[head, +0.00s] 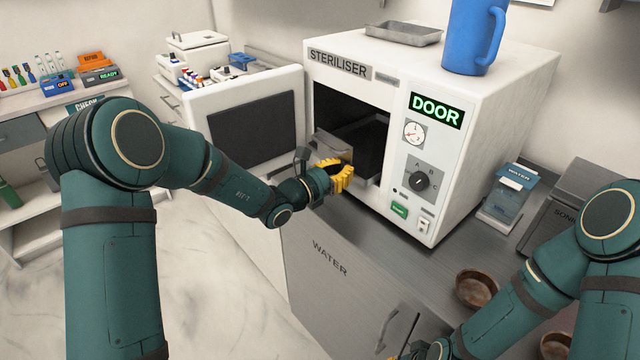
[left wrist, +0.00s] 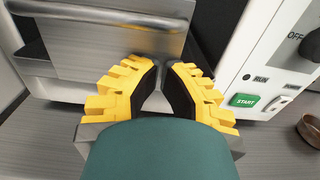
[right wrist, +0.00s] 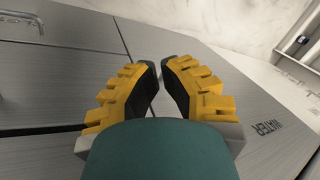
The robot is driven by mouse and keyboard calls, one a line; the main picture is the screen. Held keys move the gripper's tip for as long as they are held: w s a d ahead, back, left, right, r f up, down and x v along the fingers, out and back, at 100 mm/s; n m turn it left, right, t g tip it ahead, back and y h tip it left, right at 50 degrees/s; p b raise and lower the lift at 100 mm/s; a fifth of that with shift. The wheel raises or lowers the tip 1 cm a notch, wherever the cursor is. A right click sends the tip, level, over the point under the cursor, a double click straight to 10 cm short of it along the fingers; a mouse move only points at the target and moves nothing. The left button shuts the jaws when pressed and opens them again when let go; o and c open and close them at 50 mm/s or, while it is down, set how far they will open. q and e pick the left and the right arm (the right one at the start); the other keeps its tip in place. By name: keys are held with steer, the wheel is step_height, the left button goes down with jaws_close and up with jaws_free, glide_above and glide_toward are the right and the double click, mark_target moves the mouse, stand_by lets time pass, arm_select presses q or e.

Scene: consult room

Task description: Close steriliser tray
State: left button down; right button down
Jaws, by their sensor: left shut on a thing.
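The white steriliser (head: 470,100) stands on the counter with its door (head: 250,118) swung wide open to the left. The metal steriliser tray (head: 330,146) sticks partly out of the dark chamber. My left gripper (head: 338,176) is at the tray's front. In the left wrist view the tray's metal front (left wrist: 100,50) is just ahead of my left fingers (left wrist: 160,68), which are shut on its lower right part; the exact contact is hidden. My right gripper (right wrist: 160,68) is low at the front of the counter, with its fingertips nearly together and nothing seen between them.
A blue mug (head: 473,35) and a shallow metal tray (head: 403,33) stand on the steriliser. Brown bowls (head: 477,288) and a water container (head: 508,195) are to its right. The cabinet front marked WATER (head: 330,260) is below. The side cart (head: 190,70) is behind the door.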

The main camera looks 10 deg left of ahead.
mark_target(365, 164)
arm_select(q)
steer(key=x, duration=0.7)
steer(key=shift+w+d+b, duration=0.25)
steer(key=shift+w+b, duration=0.05)
steer(key=shift+b, duration=0.05)
steer(key=shift+w+d, duration=0.15)
steer(key=shift+w, duration=0.05)
steer(key=shift+r, duration=0.1)
